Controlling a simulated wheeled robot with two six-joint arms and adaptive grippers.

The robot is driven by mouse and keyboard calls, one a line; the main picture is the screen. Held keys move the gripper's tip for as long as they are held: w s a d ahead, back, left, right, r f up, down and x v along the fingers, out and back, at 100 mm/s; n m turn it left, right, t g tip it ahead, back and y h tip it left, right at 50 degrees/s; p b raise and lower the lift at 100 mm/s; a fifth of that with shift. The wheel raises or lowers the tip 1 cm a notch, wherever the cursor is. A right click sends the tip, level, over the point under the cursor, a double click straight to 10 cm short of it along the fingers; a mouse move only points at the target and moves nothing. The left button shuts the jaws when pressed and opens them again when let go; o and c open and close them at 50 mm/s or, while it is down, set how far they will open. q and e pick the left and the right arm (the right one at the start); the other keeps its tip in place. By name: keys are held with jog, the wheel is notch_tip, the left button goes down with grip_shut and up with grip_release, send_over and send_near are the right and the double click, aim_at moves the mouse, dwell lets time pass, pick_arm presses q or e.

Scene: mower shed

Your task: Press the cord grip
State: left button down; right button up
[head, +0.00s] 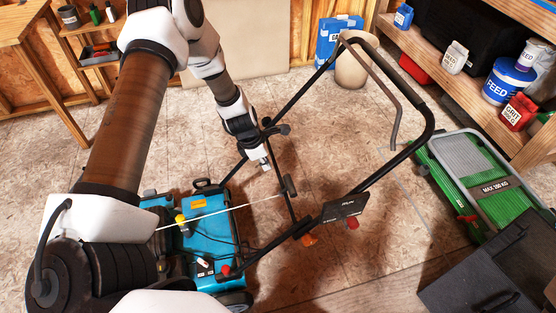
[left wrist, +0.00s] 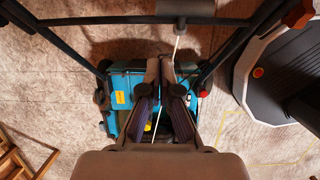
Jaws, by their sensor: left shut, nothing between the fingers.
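The blue mower (head: 205,228) stands on the floor at lower middle, with a black tubular handle (head: 425,145) rising to the right. A white cord (head: 235,208) runs up from the mower to a short black grip (head: 289,185) by the handle bar. My right gripper is out of view.
A black control box (head: 346,207) with a red knob is on the handle, right of the grip. A green-and-grey platform (head: 480,165) and a dark box (head: 490,270) stand at right. Shelves (head: 460,85) hold tubs and bottles. Handle bars surround the gripper's space.

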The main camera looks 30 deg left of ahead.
aim_at(283, 187)
pick_arm(q)
jog(key=s+a+f+b+x, duration=0.1)
jog(key=s+b+x, duration=0.2)
jog(key=b+x, duration=0.9)
jog(key=w+d+r+p, duration=0.2)
jog(key=r, duration=0.1)
jog(key=shift+w+d, duration=0.35)
jog(key=shift+w, duration=0.05)
